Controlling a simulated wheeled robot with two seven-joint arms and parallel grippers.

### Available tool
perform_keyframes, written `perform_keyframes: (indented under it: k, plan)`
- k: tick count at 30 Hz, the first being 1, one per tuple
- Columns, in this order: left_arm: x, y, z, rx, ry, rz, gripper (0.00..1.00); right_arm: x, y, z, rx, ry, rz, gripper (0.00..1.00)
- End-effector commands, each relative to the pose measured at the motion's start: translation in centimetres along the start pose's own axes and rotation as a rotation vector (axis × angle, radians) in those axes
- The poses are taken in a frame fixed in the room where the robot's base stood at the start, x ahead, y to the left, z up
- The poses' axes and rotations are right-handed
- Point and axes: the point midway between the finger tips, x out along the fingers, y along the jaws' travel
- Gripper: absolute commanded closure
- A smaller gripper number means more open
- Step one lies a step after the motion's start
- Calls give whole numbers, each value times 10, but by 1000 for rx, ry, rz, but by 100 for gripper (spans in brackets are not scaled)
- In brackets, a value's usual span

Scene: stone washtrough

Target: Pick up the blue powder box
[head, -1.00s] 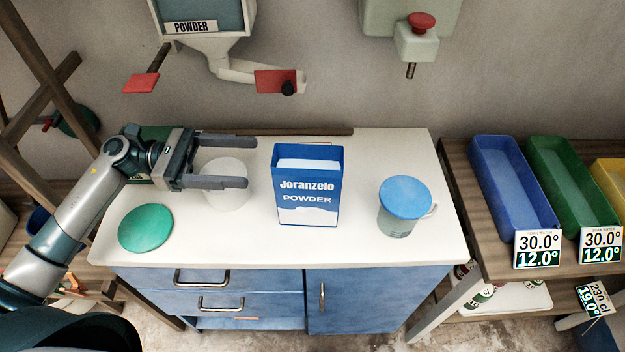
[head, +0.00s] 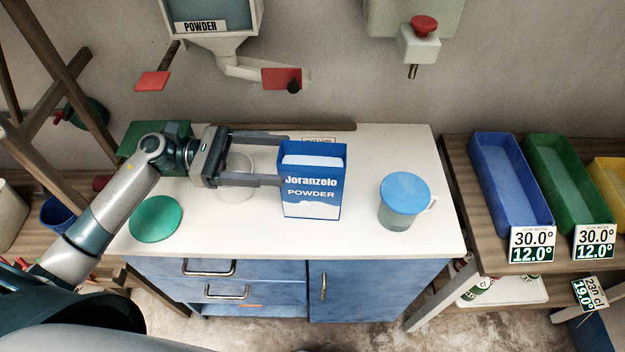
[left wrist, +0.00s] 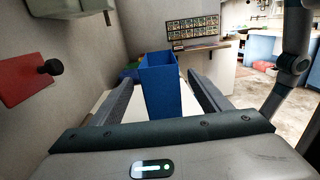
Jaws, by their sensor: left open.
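The blue powder box (head: 312,185) stands upright on the white cabinet top (head: 300,236), with its open top showing white powder and its label facing me. My left gripper (head: 282,161) is open, pointing right, with its fingertips at the box's left side. In the left wrist view the box (left wrist: 161,88) stands ahead, between the lines of the two open fingers (left wrist: 160,92). Whether a finger touches it I cannot tell. My right gripper is not in view.
A white cup (head: 237,178) stands behind the left fingers. A green disc (head: 156,219) lies at the left, and a blue-lidded mug (head: 403,204) stands right of the box. The powder dispenser (head: 212,38) hangs above. Blue (head: 508,185) and green bins are at the right.

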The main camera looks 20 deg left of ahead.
Motion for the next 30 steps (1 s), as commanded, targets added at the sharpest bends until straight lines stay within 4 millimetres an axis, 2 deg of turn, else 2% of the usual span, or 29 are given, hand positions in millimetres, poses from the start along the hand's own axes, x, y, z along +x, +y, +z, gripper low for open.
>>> perform_keyframes:
  k: [1,4,19,30]
  plan:
    - [5,0,4,0,-2,0,30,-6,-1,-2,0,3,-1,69]
    - [11,0,2,1,0,0,30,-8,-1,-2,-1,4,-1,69]
    - [16,0,2,0,-1,0,30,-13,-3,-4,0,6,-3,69]
    - [50,0,5,-1,-2,0,30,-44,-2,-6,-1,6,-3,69]
